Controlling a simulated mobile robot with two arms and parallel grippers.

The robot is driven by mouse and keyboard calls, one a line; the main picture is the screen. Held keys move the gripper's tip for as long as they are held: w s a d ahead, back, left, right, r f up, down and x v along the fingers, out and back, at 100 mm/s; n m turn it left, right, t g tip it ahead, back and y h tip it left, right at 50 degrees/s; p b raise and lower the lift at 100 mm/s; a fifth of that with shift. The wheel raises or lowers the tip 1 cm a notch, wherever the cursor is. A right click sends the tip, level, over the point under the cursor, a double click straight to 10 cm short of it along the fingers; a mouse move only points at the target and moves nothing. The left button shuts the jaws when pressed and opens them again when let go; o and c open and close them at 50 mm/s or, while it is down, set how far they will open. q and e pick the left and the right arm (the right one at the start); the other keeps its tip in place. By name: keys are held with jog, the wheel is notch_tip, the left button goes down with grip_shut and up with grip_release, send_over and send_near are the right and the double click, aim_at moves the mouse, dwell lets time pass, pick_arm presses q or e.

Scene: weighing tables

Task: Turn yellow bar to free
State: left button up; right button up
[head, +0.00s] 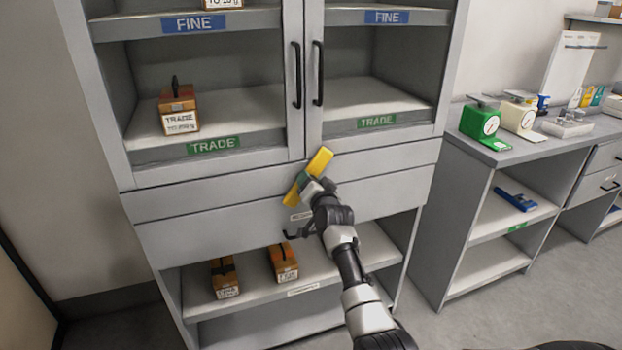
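The yellow bar (320,161) is on the front of the grey cabinet, below the two doors. It is tilted, with its upper end to the right and its lower end to the left. My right gripper (306,184) is at the middle of the bar, and its wrist hides part of it. I cannot tell whether its fingers are closed on the bar. A small white label (299,215) just below the bar is partly hidden by my arm. My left gripper is not in view.
The cabinet doors have black handles (296,75). A boxed weight (179,108) stands on the left TRADE shelf, and two more boxes (283,262) are on the low shelf. To the right, a bench (535,150) holds a green scale (479,121) and a cream scale (517,116).

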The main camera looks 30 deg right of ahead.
jog(key=m+p, duration=0.1)
jog(key=m, duration=0.1)
jog(key=shift+m, duration=0.4)
jog(key=m+p, duration=0.1)
jog(key=m, duration=0.6)
jog(key=shift+f+p, duration=0.1)
jog(key=shift+p, duration=0.3)
jog(key=shift+o, duration=0.3)
jog(key=shift+m+y, duration=0.3)
jog(key=shift+m, duration=0.6)
jog(key=shift+f, duration=0.1)
jog(key=o, duration=1.2)
jog(key=shift+d, duration=0.1)
jog(key=shift+s, duration=0.1)
jog(key=shift+s, duration=0.25)
jog(key=p+v, duration=0.1)
jog(key=v, duration=0.9)
jog(key=shift+s, duration=0.1)
